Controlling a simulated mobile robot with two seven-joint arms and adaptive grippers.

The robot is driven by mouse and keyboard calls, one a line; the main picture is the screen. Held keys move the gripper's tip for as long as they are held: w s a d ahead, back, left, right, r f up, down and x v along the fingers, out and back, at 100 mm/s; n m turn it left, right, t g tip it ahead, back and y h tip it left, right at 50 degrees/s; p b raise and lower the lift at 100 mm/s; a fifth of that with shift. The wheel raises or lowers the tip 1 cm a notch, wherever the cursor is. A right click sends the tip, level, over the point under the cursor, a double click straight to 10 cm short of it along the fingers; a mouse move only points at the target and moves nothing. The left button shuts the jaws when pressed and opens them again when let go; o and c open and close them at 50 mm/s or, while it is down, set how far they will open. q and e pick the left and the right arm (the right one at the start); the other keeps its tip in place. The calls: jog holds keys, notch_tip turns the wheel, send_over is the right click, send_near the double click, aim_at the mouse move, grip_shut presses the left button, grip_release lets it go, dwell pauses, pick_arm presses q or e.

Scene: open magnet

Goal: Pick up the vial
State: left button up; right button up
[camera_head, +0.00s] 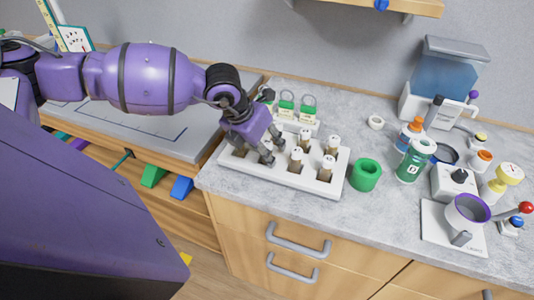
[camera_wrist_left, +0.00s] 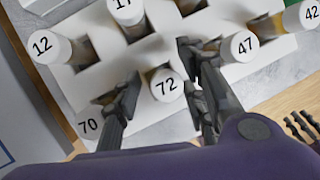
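A white rack (camera_head: 285,177) on the counter holds several upright vials with white caps. My left gripper (camera_head: 272,153) is over the rack's left part, fingers pointing down and apart. In the left wrist view, its fingers stand on either side of the vial numbered 72 (camera_wrist_left: 166,86), and I see no clear grip on it. Around it are vials 70 (camera_wrist_left: 89,123), 12 (camera_wrist_left: 46,46), 17 (camera_wrist_left: 126,10), 47 (camera_wrist_left: 239,46) and 42 (camera_wrist_left: 309,14). In the head view the gripper hides part of the vials at the left. My right gripper does not show.
A green bottle (camera_head: 414,160), a mortar-like cup (camera_head: 466,212) and a blue tank (camera_head: 448,75) fill the right side. Drawers (camera_head: 300,240) lie below the counter edge.

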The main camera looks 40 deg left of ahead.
pick_arm(q)
grip_shut()
jog(key=shift+r, duration=0.1)
